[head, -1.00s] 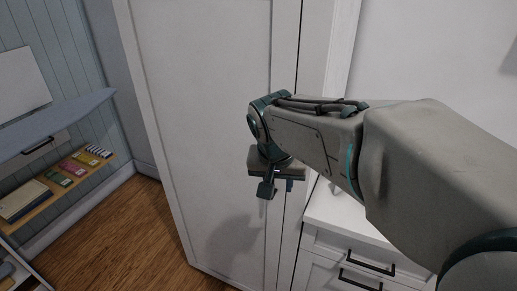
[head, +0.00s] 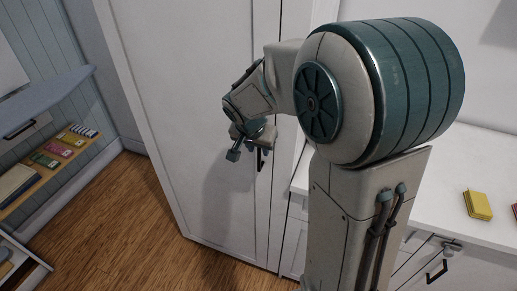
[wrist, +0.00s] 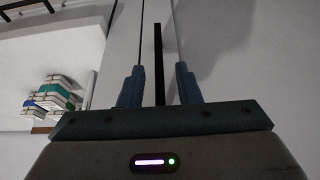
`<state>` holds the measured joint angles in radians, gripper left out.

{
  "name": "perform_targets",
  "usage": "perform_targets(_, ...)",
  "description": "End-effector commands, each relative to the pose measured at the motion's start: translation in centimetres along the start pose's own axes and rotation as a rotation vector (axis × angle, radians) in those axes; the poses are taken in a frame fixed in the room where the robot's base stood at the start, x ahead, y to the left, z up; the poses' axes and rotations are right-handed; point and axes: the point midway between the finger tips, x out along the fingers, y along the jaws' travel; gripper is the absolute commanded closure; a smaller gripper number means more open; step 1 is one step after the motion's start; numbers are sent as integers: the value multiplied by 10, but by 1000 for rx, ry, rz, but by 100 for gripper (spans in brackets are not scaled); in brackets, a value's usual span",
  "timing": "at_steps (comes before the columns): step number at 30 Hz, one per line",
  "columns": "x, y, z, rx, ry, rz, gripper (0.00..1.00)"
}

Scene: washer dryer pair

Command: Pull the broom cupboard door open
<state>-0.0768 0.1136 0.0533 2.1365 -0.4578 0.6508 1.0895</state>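The broom cupboard door (head: 175,110) is a tall white panel in the middle of the head view. It looks shut. Its handle is a dark upright bar; the lower end (head: 260,160) shows just below my gripper (head: 247,146). In the wrist view the handle (wrist: 158,65) stands upright between the two blue fingers of my gripper (wrist: 159,88). The fingers are apart, with a visible gap on each side of the bar. I cannot tell how deep the bar sits between them. My arm hides part of the door's right edge in the head view.
A white counter (head: 440,190) with a yellow block (head: 478,205) on it and drawers below stands right of the cupboard. A blue-grey shelf (head: 45,100) and a lower wooden shelf with books (head: 50,160) are at left. The wooden floor (head: 130,220) before the door is clear.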

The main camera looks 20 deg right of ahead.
Motion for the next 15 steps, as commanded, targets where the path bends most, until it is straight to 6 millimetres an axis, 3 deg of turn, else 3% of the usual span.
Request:
perform_targets(6,21,0,0,1,0,2,69)
perform_targets(15,24,1,-1,1,1,1,69)
